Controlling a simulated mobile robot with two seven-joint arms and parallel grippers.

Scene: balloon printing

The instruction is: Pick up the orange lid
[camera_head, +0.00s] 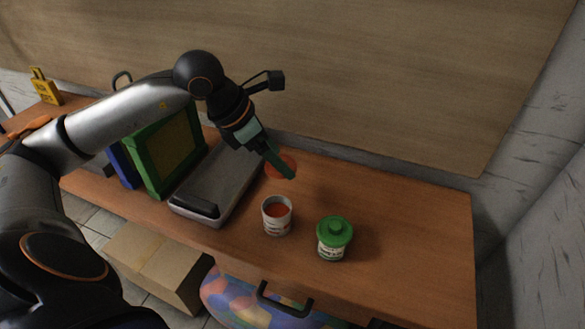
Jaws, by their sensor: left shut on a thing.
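The orange lid (285,160) is partly hidden behind the fingers of my left gripper (290,174). My left gripper is shut on the lid, above and behind the open jar. The open jar (276,218) is pale with orange contents and stands upright on the wooden table (410,240). A second jar (331,250) with a green lid (334,230) stands to its right, closed. My right gripper is not in view.
A grey tray-like device (222,178) lies left of the jars, with a green-framed panel (168,150) behind it. A cardboard box (155,262) and a colourful bag (245,297) are below the table's front edge. The table's right side is clear.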

